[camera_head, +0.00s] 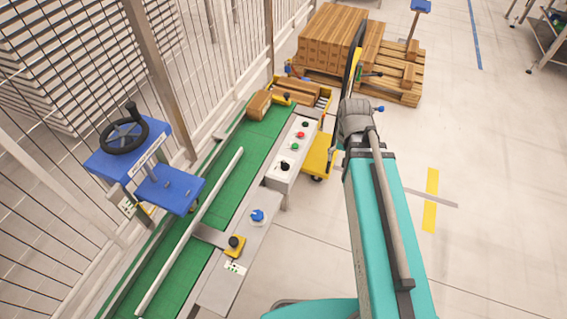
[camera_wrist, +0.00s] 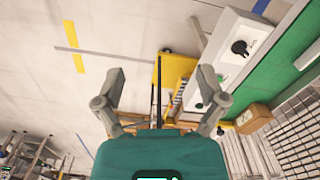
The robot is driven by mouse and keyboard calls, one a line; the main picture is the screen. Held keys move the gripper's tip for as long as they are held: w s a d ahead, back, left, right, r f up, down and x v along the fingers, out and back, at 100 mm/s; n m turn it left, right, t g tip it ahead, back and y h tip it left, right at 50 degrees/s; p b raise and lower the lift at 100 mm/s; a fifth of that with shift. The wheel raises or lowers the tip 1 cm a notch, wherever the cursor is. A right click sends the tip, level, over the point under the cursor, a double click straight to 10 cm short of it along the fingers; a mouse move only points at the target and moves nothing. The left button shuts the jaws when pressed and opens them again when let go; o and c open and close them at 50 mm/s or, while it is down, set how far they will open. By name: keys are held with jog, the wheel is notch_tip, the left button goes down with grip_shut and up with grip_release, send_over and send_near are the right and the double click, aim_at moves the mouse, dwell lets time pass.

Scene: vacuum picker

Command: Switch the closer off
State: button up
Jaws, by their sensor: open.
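A pale control box (camera_head: 294,152) stands beside the green conveyor. Its top carries a black rotary knob (camera_head: 285,166), a green button (camera_head: 295,146), a red button (camera_head: 301,135) and a small dark one. I cannot read any label, nor tell the knob's setting. In the wrist view the black knob (camera_wrist: 239,47) is at the upper right, on the pale box. My gripper (camera_wrist: 160,84) is open and empty, its two fingers wide apart. It is beside the box, apart from the knob. In the head view my arm largely hides the gripper.
The green conveyor (camera_head: 217,187) runs past the box, with a carton (camera_head: 259,104) on it. A blue knob (camera_head: 257,215) and a yellow-based black button (camera_head: 235,245) sit nearer. A yellow platform (camera_head: 319,158) stands close by.

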jog(key=w+a+f+m+b, duration=0.2)
jog(key=w+a+m, duration=0.1)
jog(key=w+a, duration=0.45)
jog(key=m+b, duration=0.2)
jog(key=m, duration=0.2)
send_over(285, 162)
notch_tip(285, 162, down, 2)
jog(key=shift+s, duration=0.1)
jog(key=shift+f, duration=0.2)
notch_tip(285, 162, down, 13)
jog(key=b, duration=1.3)
jog(key=shift+f, duration=0.15)
jog(key=c, duration=1.2)
